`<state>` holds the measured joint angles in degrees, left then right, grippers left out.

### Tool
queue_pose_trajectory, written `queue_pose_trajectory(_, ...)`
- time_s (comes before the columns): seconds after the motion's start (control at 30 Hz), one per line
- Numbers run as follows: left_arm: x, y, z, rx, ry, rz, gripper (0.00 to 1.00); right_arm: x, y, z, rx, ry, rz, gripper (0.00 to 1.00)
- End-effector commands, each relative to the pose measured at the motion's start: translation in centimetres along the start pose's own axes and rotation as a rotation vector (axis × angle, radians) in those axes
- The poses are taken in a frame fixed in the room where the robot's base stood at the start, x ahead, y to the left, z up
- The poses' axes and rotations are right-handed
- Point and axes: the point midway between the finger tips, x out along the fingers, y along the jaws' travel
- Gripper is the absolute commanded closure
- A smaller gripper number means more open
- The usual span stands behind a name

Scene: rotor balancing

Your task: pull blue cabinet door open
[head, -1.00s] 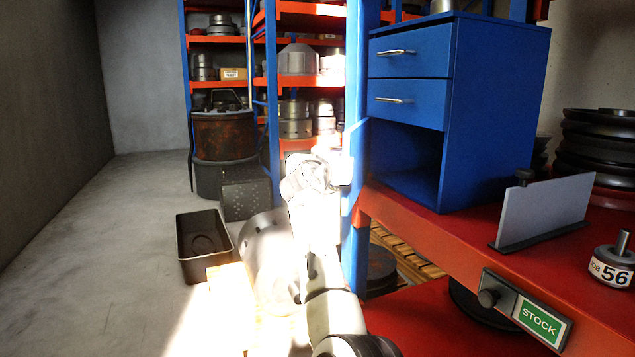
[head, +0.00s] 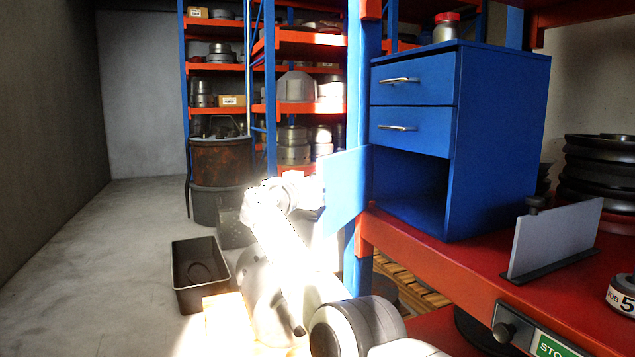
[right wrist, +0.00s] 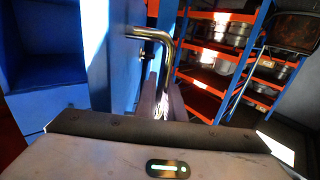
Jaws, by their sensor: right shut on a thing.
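The blue cabinet (head: 500,130) stands on the red shelf, with its lower compartment (head: 408,190) open to view and seemingly empty. Its blue door (head: 345,188) stands swung out to the left of that compartment, well away from the front. My right gripper (head: 312,196) is at the door's outer side, washed out by bright light. In the right wrist view, the gripper's dark fingers (right wrist: 160,98) are shut on the bent silver door handle (right wrist: 152,34), beside the blue door (right wrist: 120,65). My left gripper is not in view.
A blue upright post (head: 364,110) stands close behind the door. A grey plate in a stand (head: 553,238) and dark stacked discs (head: 598,170) sit on the red shelf (head: 450,265). A black bin (head: 198,278) lies on the floor. Floor at left is clear.

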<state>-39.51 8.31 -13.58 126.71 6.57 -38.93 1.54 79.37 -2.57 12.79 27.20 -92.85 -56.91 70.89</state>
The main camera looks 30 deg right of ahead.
Motion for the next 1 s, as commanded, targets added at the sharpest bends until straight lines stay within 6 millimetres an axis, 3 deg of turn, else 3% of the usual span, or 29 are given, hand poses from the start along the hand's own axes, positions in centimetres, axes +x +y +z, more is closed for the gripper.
queue_pose_trajectory(0.3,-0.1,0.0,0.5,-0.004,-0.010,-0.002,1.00,0.3,0.4,-0.2,0.002,0.001,0.008,1.00)
queue_pose_trajectory(0.33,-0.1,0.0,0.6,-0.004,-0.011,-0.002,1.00,0.3,0.4,-0.2,0.002,0.001,0.008,0.89)
queue_pose_trajectory(0.4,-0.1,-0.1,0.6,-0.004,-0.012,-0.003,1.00,0.3,0.4,-0.2,0.002,0.001,0.008,0.83)
queue_pose_trajectory(0.77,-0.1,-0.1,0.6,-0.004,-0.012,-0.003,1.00,-0.2,0.1,-0.1,0.001,0.001,0.003,0.83)
queue_pose_trajectory(1.0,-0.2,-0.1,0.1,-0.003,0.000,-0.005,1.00,-2.3,0.1,0.0,0.001,0.002,0.002,0.83)
